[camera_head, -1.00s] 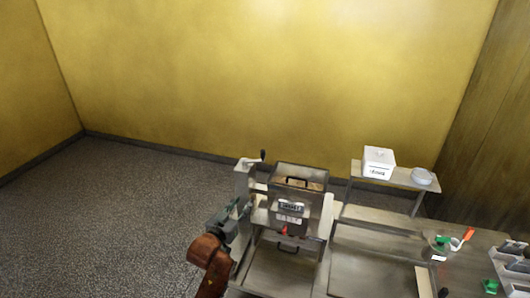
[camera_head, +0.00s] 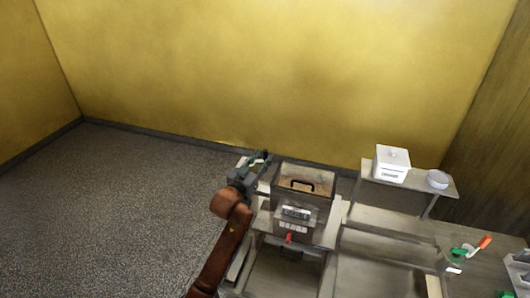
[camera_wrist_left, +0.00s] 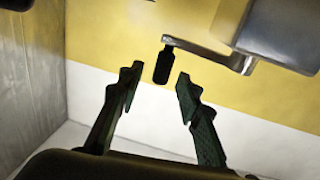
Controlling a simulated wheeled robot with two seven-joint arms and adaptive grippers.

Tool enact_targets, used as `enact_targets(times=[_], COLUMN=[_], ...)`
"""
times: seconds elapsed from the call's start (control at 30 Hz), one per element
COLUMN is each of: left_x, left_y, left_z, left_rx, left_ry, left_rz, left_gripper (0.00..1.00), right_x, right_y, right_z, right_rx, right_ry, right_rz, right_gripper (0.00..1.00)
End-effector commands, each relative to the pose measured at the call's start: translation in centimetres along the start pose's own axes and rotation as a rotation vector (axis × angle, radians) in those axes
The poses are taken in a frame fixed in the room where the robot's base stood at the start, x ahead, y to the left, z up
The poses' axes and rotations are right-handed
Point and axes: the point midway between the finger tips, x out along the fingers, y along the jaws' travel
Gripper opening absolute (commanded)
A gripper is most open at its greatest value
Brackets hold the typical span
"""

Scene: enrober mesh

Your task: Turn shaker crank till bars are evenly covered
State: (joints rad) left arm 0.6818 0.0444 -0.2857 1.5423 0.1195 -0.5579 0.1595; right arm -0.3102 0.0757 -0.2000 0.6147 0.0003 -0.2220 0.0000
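In the head view, my left gripper (camera_head: 262,159) is beside the crank end of the machine, at the hopper's upper left. In the left wrist view, the crank arm (camera_wrist_left: 205,52) is a silver bar with a black handle (camera_wrist_left: 162,66) hanging from its end. The open gripper's fingers (camera_wrist_left: 157,80) stand on either side of the handle's lower end, with gaps showing and no grip on it. The shaker hopper (camera_head: 305,212) has a black pull on top and brown contents inside. No bars can be made out. My right gripper is out of view.
A shelf (camera_head: 410,184) at the right carries a white lidded box (camera_head: 392,163) and a pale round bowl (camera_head: 437,179). A container with green and orange-handled tools (camera_head: 470,248) stands far right. Floor left of the machine is clear.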

Motion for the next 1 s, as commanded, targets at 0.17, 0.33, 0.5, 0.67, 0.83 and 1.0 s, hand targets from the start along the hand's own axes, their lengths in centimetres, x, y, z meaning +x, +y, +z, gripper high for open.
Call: enact_targets(times=[0.17, 0.33, 0.5, 0.67, 0.83, 1.0], left_x=[2.1, 3.0, 3.0, 3.0, 3.0, 3.0], left_y=[-0.1, -0.2, -0.3, -0.3, -0.3, -0.4], left_z=[0.0, 0.1, 0.1, 0.1, 0.1, 0.1], left_rx=[0.001, 0.000, 0.000, 0.000, 0.000, 0.000], left_ry=[-0.001, -0.001, 0.000, -0.001, -0.001, -0.001], left_rz=[-0.001, -0.002, -0.003, -0.004, -0.005, -0.005], left_gripper=[0.32, 0.32, 0.32, 0.29, 0.17, 0.06], right_x=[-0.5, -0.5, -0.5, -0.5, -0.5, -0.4], right_y=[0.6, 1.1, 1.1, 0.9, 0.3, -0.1], right_z=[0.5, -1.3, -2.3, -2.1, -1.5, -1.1], right_rx=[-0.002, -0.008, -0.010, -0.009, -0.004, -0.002], right_ry=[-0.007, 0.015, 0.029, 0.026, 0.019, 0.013], right_rz=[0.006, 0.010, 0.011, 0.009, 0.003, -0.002], right_gripper=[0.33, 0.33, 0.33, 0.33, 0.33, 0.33])
